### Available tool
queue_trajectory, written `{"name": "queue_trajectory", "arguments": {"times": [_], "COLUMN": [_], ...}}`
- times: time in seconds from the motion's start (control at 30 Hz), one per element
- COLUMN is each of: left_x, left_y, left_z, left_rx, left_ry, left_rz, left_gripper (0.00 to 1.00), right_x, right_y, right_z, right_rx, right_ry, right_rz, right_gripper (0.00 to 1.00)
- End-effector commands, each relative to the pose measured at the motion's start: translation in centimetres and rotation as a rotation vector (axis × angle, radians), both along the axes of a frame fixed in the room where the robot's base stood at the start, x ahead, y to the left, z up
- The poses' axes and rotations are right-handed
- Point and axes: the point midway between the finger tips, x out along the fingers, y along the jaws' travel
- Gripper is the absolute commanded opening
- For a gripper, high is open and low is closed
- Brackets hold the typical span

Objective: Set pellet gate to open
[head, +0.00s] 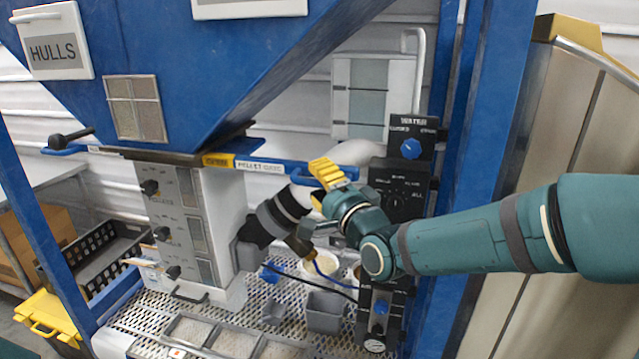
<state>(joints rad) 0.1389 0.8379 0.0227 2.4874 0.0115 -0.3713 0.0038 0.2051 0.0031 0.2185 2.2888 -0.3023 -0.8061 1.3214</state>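My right gripper (325,172) comes in from the right, with ridged yellow finger parts at the bar's right end. The fingers overlap the bar in the picture, so I cannot tell whether they touch or grip it. The bar's end is partly hidden behind them. My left gripper is not in view.
A grey panel with black knobs (180,225) hangs below the gate. A black control box with a blue knob (410,148) stands right of the gripper. A perforated bench (150,320) holds grey bins (325,312). A blue post (480,130) stands behind my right arm.

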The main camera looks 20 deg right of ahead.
Motion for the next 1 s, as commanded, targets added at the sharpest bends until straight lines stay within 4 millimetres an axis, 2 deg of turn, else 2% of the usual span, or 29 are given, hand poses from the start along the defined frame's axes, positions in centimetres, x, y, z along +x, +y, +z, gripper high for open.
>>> {"name": "queue_trajectory", "arguments": {"times": [0.17,0.5,0.63,1.0], "left_x": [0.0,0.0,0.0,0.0], "left_y": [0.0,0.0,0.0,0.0], "left_z": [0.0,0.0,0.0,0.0], "left_rx": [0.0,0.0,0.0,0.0], "left_ry": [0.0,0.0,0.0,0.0], "left_rz": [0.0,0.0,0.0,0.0], "left_gripper": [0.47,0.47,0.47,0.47], "right_x": [-0.4,-5.3,-6.7,-7.3], "right_y": [0.0,-1.1,-1.4,-1.5], "right_z": [-0.1,-0.7,-0.9,-1.0], "right_rx": [-0.001,-0.001,-0.001,0.0], "right_ry": [0.0,0.0,0.0,0.0], "right_rz": [0.002,-0.001,-0.001,0.0], "right_gripper": [0.46,0.46,0.46,0.46]}}
